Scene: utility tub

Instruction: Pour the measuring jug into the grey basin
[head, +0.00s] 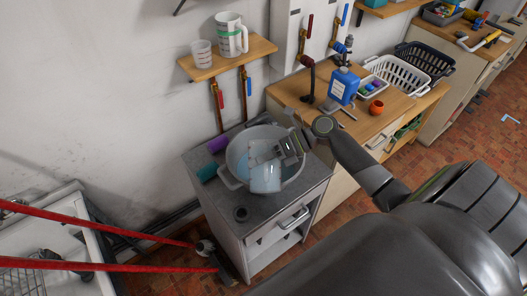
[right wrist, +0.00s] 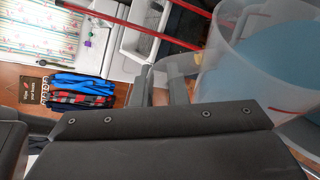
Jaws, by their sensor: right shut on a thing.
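The grey basin (head: 231,177) stands on the dark top of a small cabinet, with a pale blue area inside. My right gripper (head: 287,150) is over the basin's right side, shut on the handle of a clear measuring jug (head: 265,180). The jug is over the basin and looks tilted; its exact tilt and whether anything flows out cannot be told. In the right wrist view the translucent jug (right wrist: 222,85) fills the right side, with blue showing in or through it. My left gripper is not in view.
A purple roll (head: 218,145) and a teal roll (head: 207,172) lie left of the basin. A dark ring (head: 241,213) lies in front. A white jug (head: 231,36) and clear cup (head: 202,54) stand on the wall shelf. A blue bottle (head: 343,86) stands on the bench.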

